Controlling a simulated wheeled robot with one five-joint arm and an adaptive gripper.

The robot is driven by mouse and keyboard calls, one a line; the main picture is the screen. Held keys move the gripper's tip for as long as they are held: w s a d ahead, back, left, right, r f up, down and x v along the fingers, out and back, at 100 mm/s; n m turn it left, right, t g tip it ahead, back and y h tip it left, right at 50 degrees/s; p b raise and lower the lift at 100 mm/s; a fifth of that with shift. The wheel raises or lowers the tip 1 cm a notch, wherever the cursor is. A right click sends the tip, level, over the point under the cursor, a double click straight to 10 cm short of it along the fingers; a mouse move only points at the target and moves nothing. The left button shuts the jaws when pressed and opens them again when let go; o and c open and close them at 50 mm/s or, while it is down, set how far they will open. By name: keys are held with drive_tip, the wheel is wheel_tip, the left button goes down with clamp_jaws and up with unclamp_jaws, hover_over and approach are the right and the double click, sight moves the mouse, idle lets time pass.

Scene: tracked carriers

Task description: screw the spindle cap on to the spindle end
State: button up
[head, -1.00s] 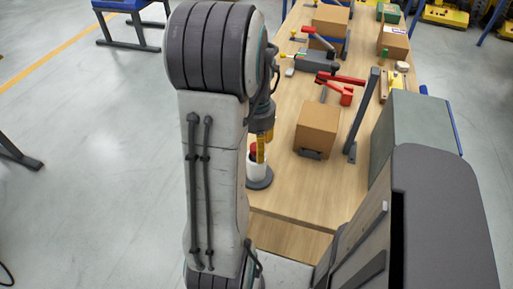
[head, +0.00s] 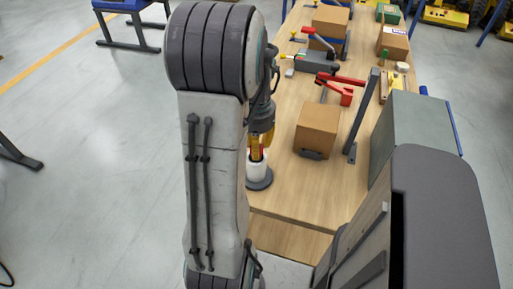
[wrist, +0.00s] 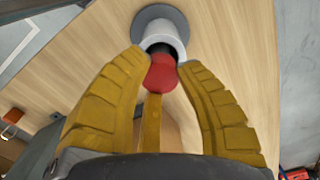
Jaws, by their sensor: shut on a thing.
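The red spindle cap (wrist: 162,74) sits between the tips of my yellow-fingered gripper (wrist: 162,62) in the wrist view, and the gripper is shut on it. A dark piece (wrist: 160,48) shows just beyond the cap, at the mouth of a white cylinder (wrist: 176,38); I cannot tell whether it is the spindle end or part of the cap. The white cylinder stands upright on a round grey base (wrist: 150,13). In the head view my gripper (head: 258,150) is right over the white cylinder (head: 257,170). The fingers hide most of the cap there.
The round base stands near the left edge of the wooden table (head: 290,198). A cardboard box (head: 318,128) stands to the right, with red-handled clamps (head: 343,80) behind it. A grey-green case (head: 415,130) is at the right. The tabletop between cylinder and box is clear.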

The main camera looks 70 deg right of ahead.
drive_tip(key=m, duration=0.4)
drive_tip(key=shift+m, duration=1.3)
drive_tip(key=shift+m, duration=0.8)
drive_tip(key=m, duration=0.7)
drive_tip(key=shift+m, duration=0.6)
